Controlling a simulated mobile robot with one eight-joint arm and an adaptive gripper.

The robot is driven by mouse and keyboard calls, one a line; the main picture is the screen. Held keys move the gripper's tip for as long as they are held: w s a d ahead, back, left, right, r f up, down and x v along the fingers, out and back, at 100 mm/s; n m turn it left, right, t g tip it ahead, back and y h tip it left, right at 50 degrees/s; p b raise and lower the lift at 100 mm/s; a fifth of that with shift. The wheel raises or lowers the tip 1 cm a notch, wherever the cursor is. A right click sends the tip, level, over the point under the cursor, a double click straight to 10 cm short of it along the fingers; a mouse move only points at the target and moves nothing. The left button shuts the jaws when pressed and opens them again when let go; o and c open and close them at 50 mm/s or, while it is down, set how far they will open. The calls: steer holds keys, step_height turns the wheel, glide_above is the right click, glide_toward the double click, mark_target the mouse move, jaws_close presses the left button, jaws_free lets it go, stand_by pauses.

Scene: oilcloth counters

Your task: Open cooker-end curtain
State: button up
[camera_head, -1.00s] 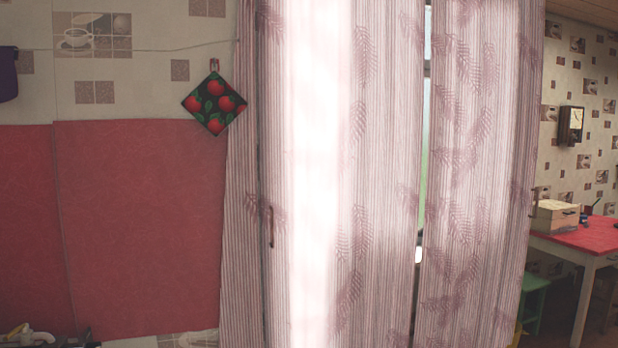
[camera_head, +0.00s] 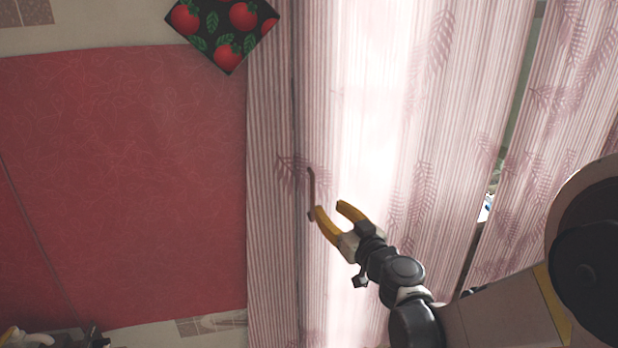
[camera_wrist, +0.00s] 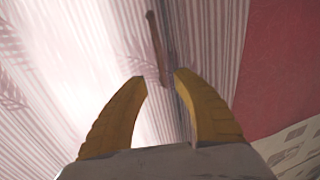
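The cooker-end curtain (camera_head: 385,110) is a pale striped cloth with purple leaf prints, hanging next to the red wall panel. A narrow strip of it (camera_head: 270,230) hangs left of a dark vertical gap. A slim brown handle (camera_head: 311,185) is on the curtain just right of that gap; it also shows in the wrist view (camera_wrist: 156,45). My gripper (camera_head: 331,208) has yellow fingers and is open in front of the curtain, close to the handle's lower end. In the wrist view the handle lies ahead of and between the fingertips (camera_wrist: 159,78). I cannot tell whether a finger touches it.
The red panel (camera_head: 120,180) covers the wall at left. A potholder with red fruit (camera_head: 225,30) hangs above it. A second curtain (camera_head: 560,110) hangs at right, past a narrow gap. Dark items (camera_head: 75,338) sit at the lower left.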

mark_target(313, 192)
steer(key=b+x, duration=0.2)
steer(key=x, duration=0.8)
steer(key=shift+a+r, duration=0.1)
steer(key=shift+c, duration=0.5)
jaws_close()
